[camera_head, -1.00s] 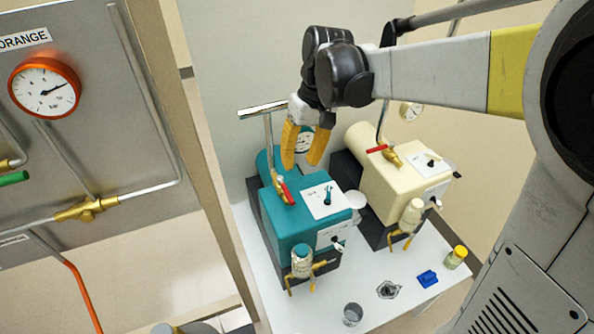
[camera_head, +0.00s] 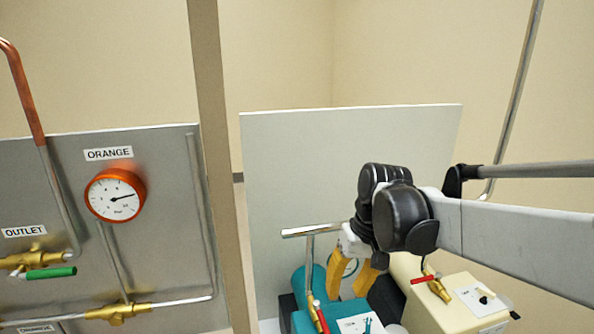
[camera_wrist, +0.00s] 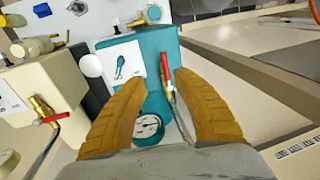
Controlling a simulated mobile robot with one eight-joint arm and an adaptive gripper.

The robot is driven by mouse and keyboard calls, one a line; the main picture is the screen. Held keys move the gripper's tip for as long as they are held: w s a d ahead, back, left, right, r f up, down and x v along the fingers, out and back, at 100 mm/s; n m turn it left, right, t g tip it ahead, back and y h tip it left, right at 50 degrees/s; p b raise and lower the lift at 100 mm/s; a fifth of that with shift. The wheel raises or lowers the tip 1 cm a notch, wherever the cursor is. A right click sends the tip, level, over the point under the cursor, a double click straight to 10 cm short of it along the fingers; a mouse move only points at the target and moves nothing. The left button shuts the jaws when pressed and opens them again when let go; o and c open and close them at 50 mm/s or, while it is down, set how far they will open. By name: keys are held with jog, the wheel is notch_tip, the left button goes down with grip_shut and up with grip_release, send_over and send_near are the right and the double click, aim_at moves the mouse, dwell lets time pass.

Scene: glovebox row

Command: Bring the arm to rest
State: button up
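My gripper (camera_head: 346,292) hangs with its yellow fingers down, over the back of the teal machine (camera_head: 300,321) in the head view. In the wrist view my gripper (camera_wrist: 158,84) has its two fingers well apart with nothing held between them. The teal machine (camera_wrist: 158,57), its round gauge (camera_wrist: 148,126) and its red-handled valve (camera_wrist: 166,80) show beyond and between the fingers. I cannot tell whether a finger touches the machine. My arm reaches in from the right in the head view.
A cream machine (camera_head: 420,297) stands right of the teal one; it also shows in the wrist view (camera_wrist: 50,85). A pale panel (camera_head: 290,170) stands behind them. A post (camera_head: 212,130) separates them from a grey panel with an orange gauge (camera_head: 115,195) at left.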

jog(key=s+d+m+t+h+b, duration=0.1)
jog(key=s+d+t, duration=0.2)
jog(key=s, duration=0.3)
jog(key=s+d+f+m+t+h+b, duration=0.1)
jog(key=s+d+t, duration=0.3)
jog(key=s, duration=0.3)
jog(key=shift+f, duration=0.25)
dwell(1.4)
